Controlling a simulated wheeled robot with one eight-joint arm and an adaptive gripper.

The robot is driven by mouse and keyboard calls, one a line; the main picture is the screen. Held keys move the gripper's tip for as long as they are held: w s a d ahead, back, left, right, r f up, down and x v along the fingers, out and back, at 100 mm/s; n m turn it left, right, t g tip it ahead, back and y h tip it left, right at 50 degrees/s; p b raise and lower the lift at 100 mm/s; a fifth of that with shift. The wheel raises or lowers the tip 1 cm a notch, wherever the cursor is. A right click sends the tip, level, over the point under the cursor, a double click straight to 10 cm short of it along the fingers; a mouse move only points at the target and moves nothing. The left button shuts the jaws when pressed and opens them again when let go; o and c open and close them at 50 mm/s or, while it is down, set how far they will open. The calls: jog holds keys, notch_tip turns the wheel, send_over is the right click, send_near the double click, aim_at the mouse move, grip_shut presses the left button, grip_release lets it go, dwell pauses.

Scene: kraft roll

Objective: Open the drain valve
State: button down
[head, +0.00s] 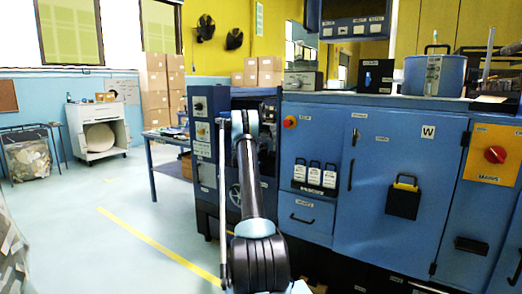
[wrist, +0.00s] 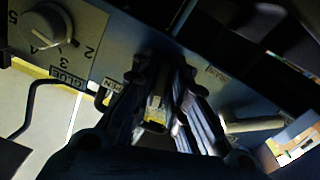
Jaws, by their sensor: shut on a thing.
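My gripper (wrist: 156,105) fills the middle of the wrist view, with its two dark fingers closed around a small yellow handle (wrist: 155,115). The handle is mostly covered by the fingers; it looks like the drain valve's handle. A small label (wrist: 107,86) ending in "PEN" is just left of the fingers, on the panel. In the head view my arm reaches forward to the narrow blue machine unit (head: 204,135) and hides both my gripper and the handle. How far the valve is turned cannot be told.
A grey dial (wrist: 42,30) with numbers and a "GLUE" label (wrist: 66,77) sit close left of my gripper in the wrist view. A pale bar (wrist: 252,125) is at right. Blue cabinets (head: 385,170) stand right of my arm; open floor (head: 120,230) lies left.

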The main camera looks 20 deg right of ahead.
jog(key=shift+w+a, duration=0.1)
jog(key=shift+a, duration=0.05)
jog(key=c, duration=1.6)
grip_release()
jog(key=v, duration=1.2)
jog(key=shift+f, duration=0.15)
